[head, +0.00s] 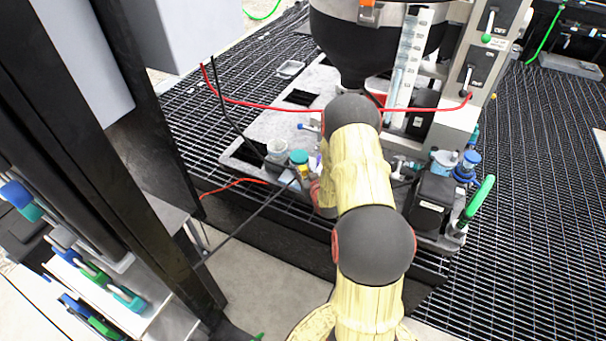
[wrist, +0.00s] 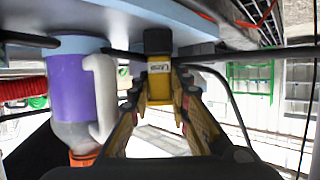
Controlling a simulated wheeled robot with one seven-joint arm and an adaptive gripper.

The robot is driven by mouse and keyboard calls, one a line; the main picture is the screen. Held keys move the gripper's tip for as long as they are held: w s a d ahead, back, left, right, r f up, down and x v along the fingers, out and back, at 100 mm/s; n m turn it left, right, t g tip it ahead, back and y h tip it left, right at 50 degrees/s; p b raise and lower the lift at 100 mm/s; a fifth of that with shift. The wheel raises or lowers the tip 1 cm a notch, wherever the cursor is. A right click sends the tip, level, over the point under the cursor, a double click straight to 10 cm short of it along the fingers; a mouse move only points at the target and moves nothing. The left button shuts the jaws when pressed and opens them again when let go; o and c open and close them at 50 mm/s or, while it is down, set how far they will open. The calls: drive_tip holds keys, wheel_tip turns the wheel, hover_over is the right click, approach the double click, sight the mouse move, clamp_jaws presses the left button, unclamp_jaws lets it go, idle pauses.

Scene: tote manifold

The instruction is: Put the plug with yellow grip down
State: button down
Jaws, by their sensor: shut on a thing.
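In the wrist view the plug with yellow grip (wrist: 159,82) stands between the fingertips of my gripper (wrist: 160,97). Its grip is yellow with a small pale label, and a black part tops it. The yellow and black fingers are shut on the grip from both sides. The black top overlaps the edge of a pale blue-grey plate in the picture; I cannot tell whether they touch. In the head view my yellow-sleeved arm reaches to the equipment bench and hides most of the gripper and the plug.
A purple cylinder (wrist: 76,88) with a pale handle is close left of my gripper. In the head view a teal-capped item (head: 299,157) and a white cup (head: 277,147) stand left of my arm. A black box (head: 432,203) is at right. A red cable (head: 265,107) crosses behind.

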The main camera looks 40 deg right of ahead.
drive_tip(key=shift+f, duration=0.1)
drive_tip(key=c, duration=2)
unclamp_jaws()
drive_tip(key=shift+o, duration=0.2)
